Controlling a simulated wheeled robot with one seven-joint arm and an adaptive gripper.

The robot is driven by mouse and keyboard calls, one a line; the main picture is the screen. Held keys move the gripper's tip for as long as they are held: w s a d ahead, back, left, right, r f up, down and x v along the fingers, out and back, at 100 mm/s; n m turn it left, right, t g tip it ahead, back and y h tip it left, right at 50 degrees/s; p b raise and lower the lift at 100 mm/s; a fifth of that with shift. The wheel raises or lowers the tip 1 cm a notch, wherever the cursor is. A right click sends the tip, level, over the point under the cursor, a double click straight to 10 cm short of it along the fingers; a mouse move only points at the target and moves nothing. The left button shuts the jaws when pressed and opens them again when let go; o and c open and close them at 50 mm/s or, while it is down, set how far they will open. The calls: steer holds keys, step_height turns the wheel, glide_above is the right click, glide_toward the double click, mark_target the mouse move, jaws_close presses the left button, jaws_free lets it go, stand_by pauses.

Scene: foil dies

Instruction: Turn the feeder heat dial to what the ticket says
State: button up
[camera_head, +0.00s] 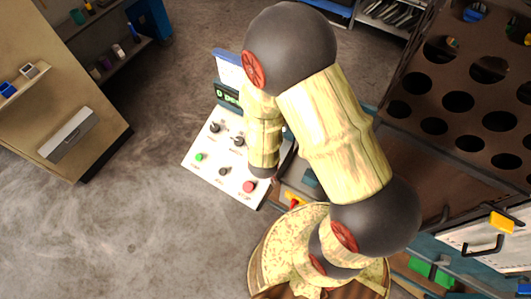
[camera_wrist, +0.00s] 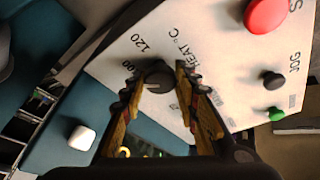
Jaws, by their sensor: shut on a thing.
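In the wrist view the dark round heat dial (camera_wrist: 158,70) sits on the white panel (camera_wrist: 210,50), beside the printed words "HEAT °C". A "120" mark is readable near it, and another number is partly covered by a finger. My gripper (camera_wrist: 157,82) has its two fingers on either side of the dial and is shut on it. I cannot make out the dial's pointer. In the head view the white panel (camera_head: 190,165) is partly hidden by my arm, which also hides my fingertips. No ticket text is readable.
A red button (camera_head: 249,187), a green button (camera_head: 199,156) and several dark knobs share the panel. A partly covered green-text display (camera_head: 228,95) stands behind it. A brown rack with round holes (camera_head: 430,85) is at the right. The grey floor (camera_head: 110,230) is open at the left.

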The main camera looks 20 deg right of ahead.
steer(key=m+p, duration=0.1)
steer(key=m, duration=0.2)
steer(key=m+h+p, duration=0.1)
steer(key=m+p, duration=0.1)
steer(key=shift+a+m+h, duration=0.15)
steer(key=shift+m+h, duration=0.15)
steer(key=shift+m, duration=0.1)
steer(key=m+p, duration=0.1)
steer(key=m, duration=0.2)
steer(key=m+g+h+p, duration=0.1)
steer(key=m+p, duration=0.1)
steer(key=shift+w+a+m, duration=0.1)
steer(key=shift+w+m, duration=0.05)
steer(key=shift+m, duration=0.25)
steer(key=shift+g, duration=0.3)
steer(key=o, duration=1.2)
steer(key=shift+c, duration=0.2)
steer(key=v, duration=1.2)
steer(key=shift+a+f, duration=0.15)
steer(key=shift+a, duration=0.05)
